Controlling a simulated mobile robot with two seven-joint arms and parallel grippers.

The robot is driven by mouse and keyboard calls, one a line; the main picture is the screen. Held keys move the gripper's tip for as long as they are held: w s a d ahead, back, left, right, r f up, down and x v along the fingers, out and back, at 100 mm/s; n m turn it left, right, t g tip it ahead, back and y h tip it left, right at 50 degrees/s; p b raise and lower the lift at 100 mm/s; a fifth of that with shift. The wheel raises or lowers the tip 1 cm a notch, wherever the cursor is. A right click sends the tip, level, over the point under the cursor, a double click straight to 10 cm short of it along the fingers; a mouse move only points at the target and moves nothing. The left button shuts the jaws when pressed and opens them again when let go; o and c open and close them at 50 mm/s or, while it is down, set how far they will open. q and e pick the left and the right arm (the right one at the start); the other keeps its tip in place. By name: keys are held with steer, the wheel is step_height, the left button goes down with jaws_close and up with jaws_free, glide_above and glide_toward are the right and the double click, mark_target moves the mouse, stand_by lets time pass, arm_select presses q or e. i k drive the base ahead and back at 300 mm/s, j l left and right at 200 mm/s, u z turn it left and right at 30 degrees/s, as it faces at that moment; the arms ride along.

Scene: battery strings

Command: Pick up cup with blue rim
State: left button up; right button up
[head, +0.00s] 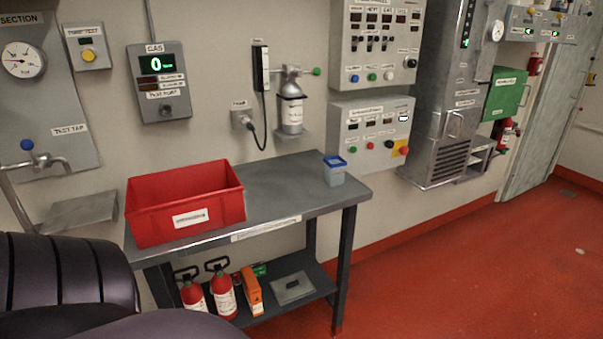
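A small grey cup with a blue rim (334,172) stands upright near the right end of the grey table top (283,187). Nothing touches it. A dark, ribbed part of my own body fills the lower left corner of the head view. Neither of my grippers shows in this view.
A red bin (160,219) with a white label sits on the table's left part; the top between it and the cup is clear. Red bottles (223,291) and an orange box (252,292) stand on the lower shelf. Panels (366,130) hang on the wall behind.

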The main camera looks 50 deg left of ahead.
mark_target(334, 167)
steer(key=u, duration=1.45)
steer(key=i+l, duration=0.55)
steer(key=i+l+u, duration=0.15)
steer(key=i+l, duration=0.15)
steer(key=i+l+u, duration=0.15)
steer(key=l, duration=0.25)
steer(key=i, duration=0.1)
